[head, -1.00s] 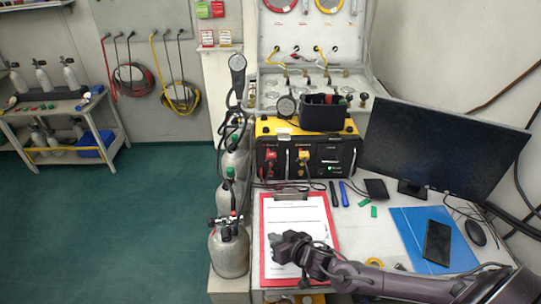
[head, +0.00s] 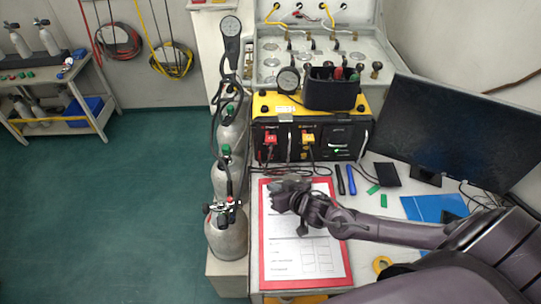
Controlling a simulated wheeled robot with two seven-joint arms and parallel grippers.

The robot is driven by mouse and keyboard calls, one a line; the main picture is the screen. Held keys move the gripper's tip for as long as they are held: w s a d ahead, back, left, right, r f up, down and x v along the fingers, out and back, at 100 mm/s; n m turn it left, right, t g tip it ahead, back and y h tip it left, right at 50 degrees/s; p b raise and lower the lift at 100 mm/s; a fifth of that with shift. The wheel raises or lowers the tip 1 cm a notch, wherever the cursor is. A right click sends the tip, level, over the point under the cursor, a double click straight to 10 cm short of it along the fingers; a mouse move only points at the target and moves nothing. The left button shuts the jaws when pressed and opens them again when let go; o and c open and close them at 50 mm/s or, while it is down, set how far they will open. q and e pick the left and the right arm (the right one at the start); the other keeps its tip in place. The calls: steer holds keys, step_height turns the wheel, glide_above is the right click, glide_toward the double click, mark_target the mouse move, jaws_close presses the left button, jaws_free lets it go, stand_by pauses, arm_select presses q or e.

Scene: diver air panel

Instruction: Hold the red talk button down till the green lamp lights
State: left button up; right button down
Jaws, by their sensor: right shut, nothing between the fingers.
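The yellow-cased air panel (head: 285,103) stands at the back of the desk, its black front facing me. A red fitting (head: 271,139) sits at the left of this front, and a yellow one (head: 308,139) beside it. I cannot tell whether the red fitting is the talk button. A small green light (head: 338,150) shows at the right of the front; I cannot tell whether it is the task's lamp. My right gripper (head: 274,188) is shut and empty above the clipboard, in front of the panel and apart from it. My left gripper is out of view.
A clipboard with a red border (head: 345,272) lies under my right arm. Grey cylinders (head: 227,235) stand left of the desk. A black monitor (head: 455,130) stands at the right. A black bin (head: 331,94) sits on the panel. Pens and cables lie in front of it.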

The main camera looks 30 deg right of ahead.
mark_target(270, 156)
steer(key=shift+w+d, duration=0.15)
steer(key=shift+w, duration=0.15)
steer(key=w+d+b, duration=0.1)
steer(key=w, duration=0.1)
steer(key=w+d+b, duration=0.1)
steer(key=w, duration=0.1)
steer(key=w+d+b, duration=0.1)
steer(key=w+b, duration=0.1)
steer(key=shift+w+d+f, duration=0.1)
steer(key=shift+w, duration=0.25)
steer(key=shift+w+d, duration=0.2)
steer(key=shift+w, duration=0.2)
stand_by(1.4)
steer(key=shift+w+d, duration=0.2)
steer(key=shift+w, duration=0.2)
steer(key=shift+w+d, duration=0.2)
steer(key=shift+w, duration=0.15)
stand_by(1.8)
